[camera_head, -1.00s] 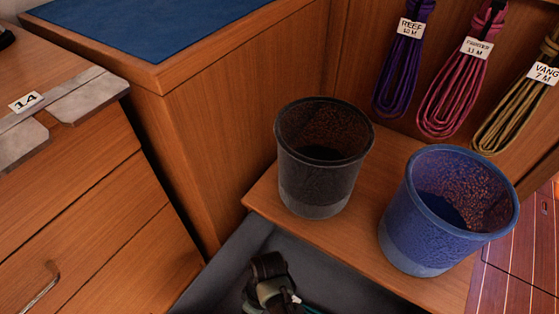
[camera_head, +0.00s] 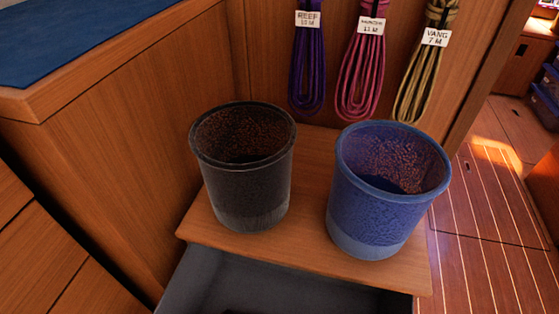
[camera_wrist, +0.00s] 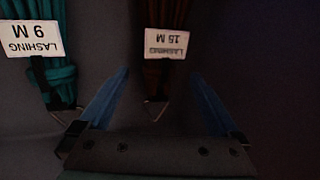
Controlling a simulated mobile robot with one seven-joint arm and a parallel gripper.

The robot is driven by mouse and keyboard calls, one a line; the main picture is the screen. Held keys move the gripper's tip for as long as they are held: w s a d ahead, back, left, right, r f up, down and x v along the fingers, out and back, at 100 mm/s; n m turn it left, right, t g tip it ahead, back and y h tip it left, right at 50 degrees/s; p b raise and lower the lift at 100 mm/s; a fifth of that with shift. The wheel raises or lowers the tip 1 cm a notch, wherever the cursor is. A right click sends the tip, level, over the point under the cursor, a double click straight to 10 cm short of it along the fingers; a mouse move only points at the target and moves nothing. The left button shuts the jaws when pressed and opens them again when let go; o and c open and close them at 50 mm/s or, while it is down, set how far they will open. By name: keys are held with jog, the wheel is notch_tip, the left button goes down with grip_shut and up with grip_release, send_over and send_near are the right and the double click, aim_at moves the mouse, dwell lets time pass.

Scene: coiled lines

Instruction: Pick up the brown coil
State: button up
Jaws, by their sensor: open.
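The brown coil (camera_wrist: 167,14) shows in the wrist view at the top centre, with a white tag reading LASHING 15 M upside down. A dark strap and a small metal ring (camera_wrist: 155,110) hang from its near end. My gripper (camera_wrist: 158,76) is open, with one blue finger on each side of the coil's strapped end. Nothing is clamped, and I cannot tell the height of the fingers over the coil. The rest of the coil runs out of the frame. In the head view neither my gripper nor the coil can be made out.
A teal coil (camera_wrist: 60,83) tagged LASHING 9 M lies close to the left finger. In the head view, a grey compartment (camera_head: 285,285) opens below a shelf with a black bucket (camera_head: 245,185) and a blue bucket (camera_head: 375,205). Purple, pink and olive coils hang behind.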

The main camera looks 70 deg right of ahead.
jog(key=b+x, duration=0.2)
jog(key=x, duration=0.1)
jog(key=shift+f, duration=0.4)
jog(key=shift+r, duration=0.1)
grip_shut()
